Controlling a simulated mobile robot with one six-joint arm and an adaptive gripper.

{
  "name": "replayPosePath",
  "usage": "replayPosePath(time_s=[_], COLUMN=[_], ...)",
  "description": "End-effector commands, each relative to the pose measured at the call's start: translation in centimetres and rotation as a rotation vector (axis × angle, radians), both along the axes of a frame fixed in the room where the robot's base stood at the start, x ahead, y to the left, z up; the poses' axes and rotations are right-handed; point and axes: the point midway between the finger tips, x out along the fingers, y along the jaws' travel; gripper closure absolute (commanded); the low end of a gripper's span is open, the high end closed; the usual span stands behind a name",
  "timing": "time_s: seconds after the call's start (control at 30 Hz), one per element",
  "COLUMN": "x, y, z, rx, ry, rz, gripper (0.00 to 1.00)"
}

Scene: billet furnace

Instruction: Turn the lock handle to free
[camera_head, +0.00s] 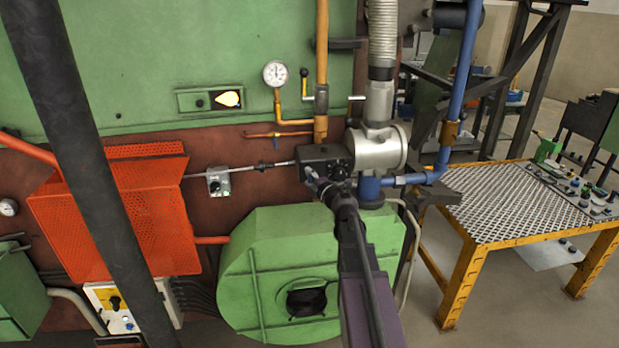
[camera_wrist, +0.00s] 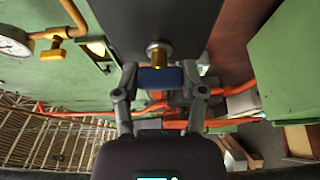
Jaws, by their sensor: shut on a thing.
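The lock handle, a short blue bar (camera_wrist: 159,78) on a brass stem (camera_wrist: 157,54), lies across the gap between my fingers in the wrist view. The stem comes out of a dark box (camera_wrist: 150,20). My gripper (camera_wrist: 160,82) is shut on the blue bar, one finger at each end of it. In the head view my gripper (camera_head: 318,184) reaches up to the black box (camera_head: 325,158) beside the silver pipe body. The handle itself is too small and too covered by the gripper to make out there.
A pressure gauge (camera_head: 275,74) and yellow pipe (camera_head: 321,70) stand above the box. A metal rod (camera_head: 245,169) runs left from it. A green blower housing (camera_head: 265,260) lies below. A yellow-framed table (camera_head: 480,240) stands right, with open floor before it.

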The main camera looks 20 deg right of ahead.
Motion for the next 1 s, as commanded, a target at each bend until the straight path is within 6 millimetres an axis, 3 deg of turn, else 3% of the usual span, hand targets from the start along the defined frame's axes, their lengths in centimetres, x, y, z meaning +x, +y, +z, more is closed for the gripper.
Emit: replayPosePath(time_s=[0.23,0.27,0.33,0.37,0.77,1.0], x=[0.0,0.0,0.0,0.0,-0.1,-1.1], y=[-0.2,-0.2,-0.2,-0.2,-0.1,-0.1], z=[0.0,0.0,0.0,0.0,0.0,0.0], rx=[-0.001,-0.001,-0.001,-0.001,0.000,0.000], ry=[0.000,0.000,0.000,0.000,0.000,0.000], rz=[-0.007,-0.007,-0.006,-0.005,-0.002,-0.002], gripper=[0.94,0.38,0.17,0.11,0.11,0.11])
